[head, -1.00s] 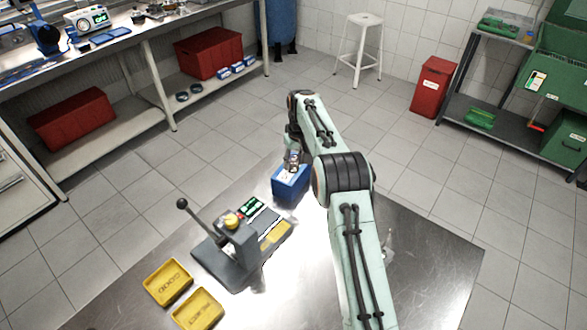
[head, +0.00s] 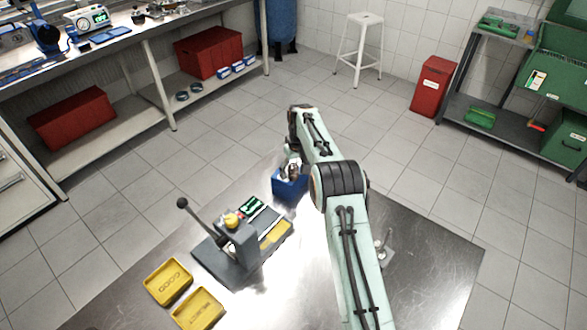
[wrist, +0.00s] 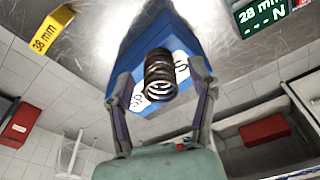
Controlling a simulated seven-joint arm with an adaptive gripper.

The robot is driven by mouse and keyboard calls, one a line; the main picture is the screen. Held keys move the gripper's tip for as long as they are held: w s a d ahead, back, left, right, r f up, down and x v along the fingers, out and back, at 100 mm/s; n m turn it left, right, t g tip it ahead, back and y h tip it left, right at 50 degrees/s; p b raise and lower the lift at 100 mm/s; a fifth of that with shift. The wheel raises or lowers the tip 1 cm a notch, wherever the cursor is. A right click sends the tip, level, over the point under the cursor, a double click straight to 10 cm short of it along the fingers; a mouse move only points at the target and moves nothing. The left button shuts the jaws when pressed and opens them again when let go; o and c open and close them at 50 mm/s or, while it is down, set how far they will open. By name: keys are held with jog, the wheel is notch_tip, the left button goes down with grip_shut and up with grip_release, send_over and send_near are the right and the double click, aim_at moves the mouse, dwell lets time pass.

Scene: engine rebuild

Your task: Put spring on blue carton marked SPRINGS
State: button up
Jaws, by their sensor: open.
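The blue carton (head: 288,188) stands at the far edge of the steel table, right under my gripper (head: 291,170) in the head view. In the wrist view the carton (wrist: 140,45) lies beyond the fingers, with a white label partly covered. A dark coiled spring (wrist: 160,76) is in front of the label, between the fingers of my gripper (wrist: 160,84). The fingers are spread, with a gap on either side of the spring. The spring seems to rest on the carton's labelled face.
A grey lever press (head: 236,250) with a green display (head: 252,207) stands left of the carton. Two yellow trays (head: 168,282) lie at the front left. A small metal piece (head: 385,250) is right of my arm. The table's right side is mostly clear.

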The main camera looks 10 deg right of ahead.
jog(key=shift+r, duration=0.1)
jog(key=s+r, duration=0.4)
jog(key=r, duration=0.5)
jog(key=s+r, duration=0.4)
jog(key=r, duration=0.5)
jog(key=s+d+r+m+g, duration=0.1)
jog(key=s+r, duration=0.1)
jog(key=s, duration=1)
jog(key=s+d+r+m, duration=0.1)
jog(key=s, duration=1)
jog(key=s+f+m, duration=0.1)
jog(key=s+f, duration=0.4)
jog(key=s, duration=0.8)
jog(key=shift+a+g, duration=0.35)
jog(key=shift+g, duration=0.05)
jog(key=shift+f, duration=0.1)
